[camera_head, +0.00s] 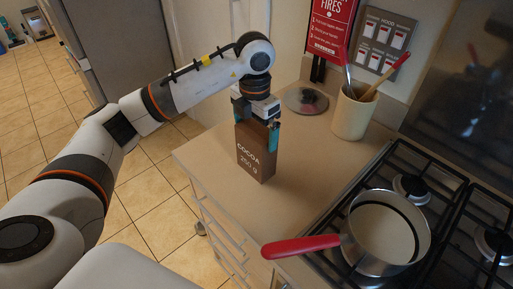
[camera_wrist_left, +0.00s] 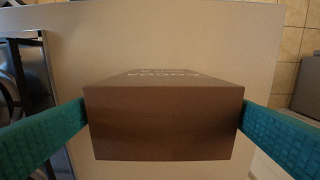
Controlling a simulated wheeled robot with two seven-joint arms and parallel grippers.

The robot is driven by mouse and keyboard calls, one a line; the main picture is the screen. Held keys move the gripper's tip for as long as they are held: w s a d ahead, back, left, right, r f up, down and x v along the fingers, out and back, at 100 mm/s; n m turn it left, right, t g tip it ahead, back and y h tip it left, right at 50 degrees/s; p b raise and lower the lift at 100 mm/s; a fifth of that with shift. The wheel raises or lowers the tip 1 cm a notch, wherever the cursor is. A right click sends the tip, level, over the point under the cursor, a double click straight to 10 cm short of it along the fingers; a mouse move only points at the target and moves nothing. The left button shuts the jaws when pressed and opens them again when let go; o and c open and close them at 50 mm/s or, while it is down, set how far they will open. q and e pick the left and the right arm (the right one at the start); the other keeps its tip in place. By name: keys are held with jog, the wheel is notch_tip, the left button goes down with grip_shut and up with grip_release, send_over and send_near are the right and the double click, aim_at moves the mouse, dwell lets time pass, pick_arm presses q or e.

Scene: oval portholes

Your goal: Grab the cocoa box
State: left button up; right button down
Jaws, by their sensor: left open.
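The brown cocoa box (camera_head: 256,158), printed "COCOA 250 g", stands upright on the counter in the head view. My left gripper (camera_head: 258,128) is above it, pointing down, with its teal fingers on either side of the box's upper part. In the left wrist view the top of the cocoa box (camera_wrist_left: 164,122) lies between the two teal fingertips of my left gripper (camera_wrist_left: 164,125). The jaws are open around the box; any contact is hard to judge. My right gripper is not in view.
A saucepan (camera_head: 385,235) with a red handle stands on the gas hob (camera_head: 455,200) to the right. A utensil pot (camera_head: 352,112) and a round lid-like disc (camera_head: 305,100) stand behind the box. The beige counter (camera_head: 310,165) is clear beside the box.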

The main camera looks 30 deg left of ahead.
pick_arm(q)
jog(key=shift+w+f+p, duration=0.15)
jog(key=shift+f+p, duration=0.15)
jog(key=shift+f, duration=0.3)
notch_tip(320, 180, down, 4)
jog(key=shift+w+r+p, duration=0.15)
jog(key=shift+r+p, duration=0.05)
jog(key=shift+p, duration=0.55)
jog(key=shift+f, duration=0.5)
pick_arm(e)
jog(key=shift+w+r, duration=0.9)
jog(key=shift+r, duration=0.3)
pick_arm(q)
jog(key=c, duration=0.9)
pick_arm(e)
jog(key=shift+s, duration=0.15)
